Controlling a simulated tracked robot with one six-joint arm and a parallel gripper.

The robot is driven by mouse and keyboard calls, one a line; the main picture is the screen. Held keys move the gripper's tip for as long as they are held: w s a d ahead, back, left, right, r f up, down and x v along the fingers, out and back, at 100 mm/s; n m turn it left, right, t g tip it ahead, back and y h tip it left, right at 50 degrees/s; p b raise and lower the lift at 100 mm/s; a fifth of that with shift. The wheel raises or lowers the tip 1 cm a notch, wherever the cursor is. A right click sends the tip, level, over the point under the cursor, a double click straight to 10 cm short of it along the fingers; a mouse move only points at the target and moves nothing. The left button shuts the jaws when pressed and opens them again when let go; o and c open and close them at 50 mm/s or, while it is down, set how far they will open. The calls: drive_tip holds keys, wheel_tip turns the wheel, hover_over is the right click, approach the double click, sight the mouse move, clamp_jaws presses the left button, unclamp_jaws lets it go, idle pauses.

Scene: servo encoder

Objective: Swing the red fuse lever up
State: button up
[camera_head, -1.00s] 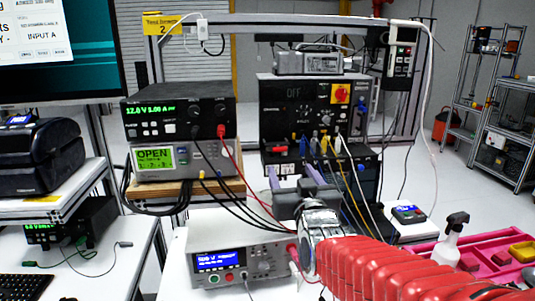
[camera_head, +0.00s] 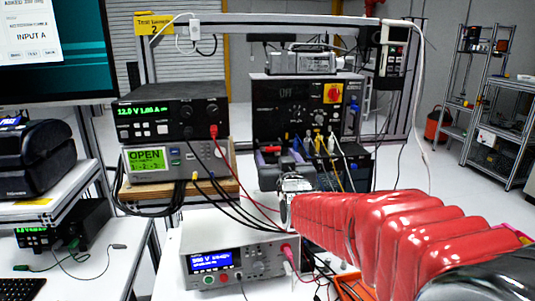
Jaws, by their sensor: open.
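The red fuse lever (camera_head: 271,149) appears as a small red piece on the front of the lower black panel, left of the colored plugs. My gripper (camera_head: 281,158) is in front of that panel, with its two purple-grey fingers apart and nothing seen between them. The lever shows just above and between the fingertips, partly hidden by the gripper. I cannot tell whether a finger touches it, nor exactly how the lever is angled.
Colored plugs and cables (camera_head: 322,142) hang just right of my gripper. A black power supply (camera_head: 171,117) stands on the left, with black and red leads sagging toward the gripper. A white bench meter (camera_head: 238,250) sits below. A rotary red-yellow switch (camera_head: 333,94) is above.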

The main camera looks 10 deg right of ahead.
sight(270, 144)
drive_tip(key=shift+w, duration=1.2)
drive_tip(key=shift+c, duration=0.5)
drive_tip(key=c, duration=1.4)
